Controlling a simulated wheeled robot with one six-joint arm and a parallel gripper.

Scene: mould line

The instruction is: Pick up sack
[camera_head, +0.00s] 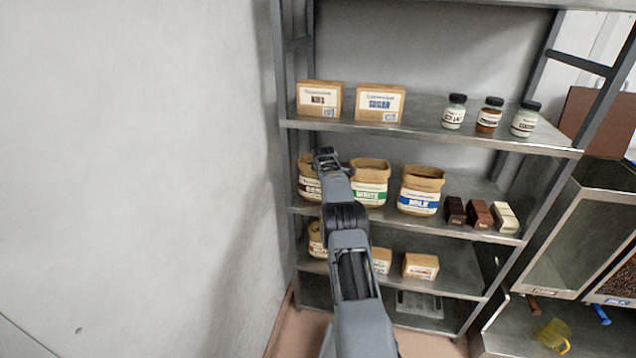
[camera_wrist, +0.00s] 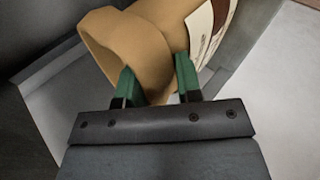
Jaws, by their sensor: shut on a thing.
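A brown paper sack (camera_head: 309,184) with a white label stands at the left end of the middle shelf, partly hidden behind my arm. My gripper (camera_head: 327,156) is at the top of this sack. In the wrist view the sack (camera_wrist: 196,28) fills the upper middle, with its rolled rim towards me. The green fingers of my gripper (camera_wrist: 158,85) are shut on the sack's rim. Whether the sack is clear of the shelf cannot be told.
Sacks labelled white (camera_head: 369,190) and milk (camera_head: 420,196) stand to the right, the nearer one close to my gripper. Chocolate bars (camera_head: 479,214) lie beyond them. The upper shelf (camera_head: 420,107) holds boxes and jars. A wall (camera_head: 150,180) is close on the left.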

